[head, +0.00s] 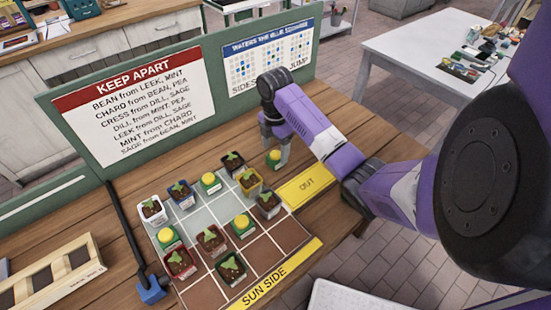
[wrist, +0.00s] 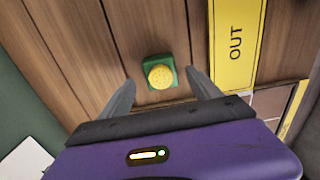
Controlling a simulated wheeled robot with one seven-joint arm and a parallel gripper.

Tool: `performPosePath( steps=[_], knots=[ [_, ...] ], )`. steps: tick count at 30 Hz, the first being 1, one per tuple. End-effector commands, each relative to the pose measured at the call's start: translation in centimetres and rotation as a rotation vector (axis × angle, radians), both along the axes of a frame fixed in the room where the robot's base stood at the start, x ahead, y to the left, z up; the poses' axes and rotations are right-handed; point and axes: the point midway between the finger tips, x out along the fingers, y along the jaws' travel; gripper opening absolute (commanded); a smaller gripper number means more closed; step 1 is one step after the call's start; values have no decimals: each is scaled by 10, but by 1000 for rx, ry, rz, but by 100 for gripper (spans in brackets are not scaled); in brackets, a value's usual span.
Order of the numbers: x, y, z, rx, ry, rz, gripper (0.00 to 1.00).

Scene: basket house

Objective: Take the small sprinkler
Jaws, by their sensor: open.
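A small sprinkler with a round yellow top on a green square base (head: 274,158) stands on the wooden table just beyond the grid, beside the yellow OUT strip. In the wrist view the sprinkler (wrist: 161,74) sits upright ahead of and between my two fingertips. My gripper (head: 275,141) is open and points down over it. In the wrist view my gripper (wrist: 162,90) has a finger on each side, with gaps and nothing held. Similar sprinklers stand on the grid, one at the back (head: 211,182), one in the middle (head: 242,225) and one at the left (head: 168,237).
Several seedling pots, such as a red one (head: 180,262), crowd the tiled grid (head: 278,258). The yellow OUT strip (head: 306,185) lies right of the sprinkler. A green board with signs (head: 136,95) rises behind. A wooden crate (head: 48,272) lies at left.

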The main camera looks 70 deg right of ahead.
Motion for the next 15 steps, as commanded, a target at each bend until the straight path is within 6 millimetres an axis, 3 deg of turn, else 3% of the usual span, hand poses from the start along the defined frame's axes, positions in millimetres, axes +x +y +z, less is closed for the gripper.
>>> performPosePath(
  steps=[7, 15],
  knots=[
    [-2, 0, -32, 2, 2, -2, 73],
    [-2, 0, -38, -1, -1, -1, 73]
  ],
)
